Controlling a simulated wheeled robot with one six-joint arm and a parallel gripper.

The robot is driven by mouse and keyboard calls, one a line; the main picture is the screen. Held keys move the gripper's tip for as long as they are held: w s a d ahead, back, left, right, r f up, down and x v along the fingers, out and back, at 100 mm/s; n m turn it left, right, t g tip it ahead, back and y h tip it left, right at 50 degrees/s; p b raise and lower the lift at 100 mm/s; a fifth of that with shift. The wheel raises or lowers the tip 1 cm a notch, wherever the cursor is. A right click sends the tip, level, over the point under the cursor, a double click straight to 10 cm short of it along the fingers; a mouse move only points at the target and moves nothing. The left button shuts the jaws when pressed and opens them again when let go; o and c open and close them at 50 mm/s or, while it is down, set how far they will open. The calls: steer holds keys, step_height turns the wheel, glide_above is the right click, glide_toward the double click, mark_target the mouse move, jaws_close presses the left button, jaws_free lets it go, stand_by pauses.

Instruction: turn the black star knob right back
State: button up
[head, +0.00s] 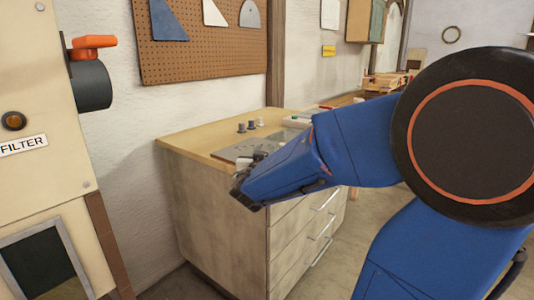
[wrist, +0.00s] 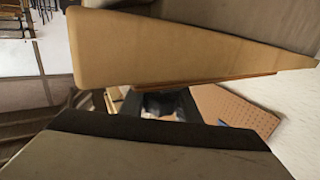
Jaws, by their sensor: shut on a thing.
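My gripper (head: 241,192) is at the end of my blue arm, by the left part of the cabinet top's front edge in the head view. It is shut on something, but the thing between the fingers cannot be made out. I cannot pick out the black star knob in either view; my arm covers part of the worktop. The wrist view is filled mostly by large close surfaces, with a dark frame-like shape and small pale parts near its middle.
The wood-topped cabinet (head: 222,215) carries a grey plate (head: 232,151) and small grey pegs (head: 251,125). A pegboard (head: 200,55) hangs behind; it also shows in the wrist view (wrist: 235,108). A beige machine (head: 40,110) with an orange-handled part (head: 93,42) stands at left.

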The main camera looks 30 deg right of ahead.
steer(key=shift+w+a+n+t+y, duration=0.2)
steer(key=shift+n+t+y, duration=0.5)
steer(key=shift+y, duration=0.3)
steer(key=shift+w+a+n+t+y, duration=0.1)
steer(key=shift+a+n+t+y, duration=0.1)
steer(key=shift+n+t+y, duration=0.55)
steer(key=shift+a+n+y, duration=0.1)
steer(key=shift+n+y, duration=0.15)
steer(key=shift+y, duration=0.3)
steer(key=o, duration=1)
steer(key=shift+a, duration=0.1)
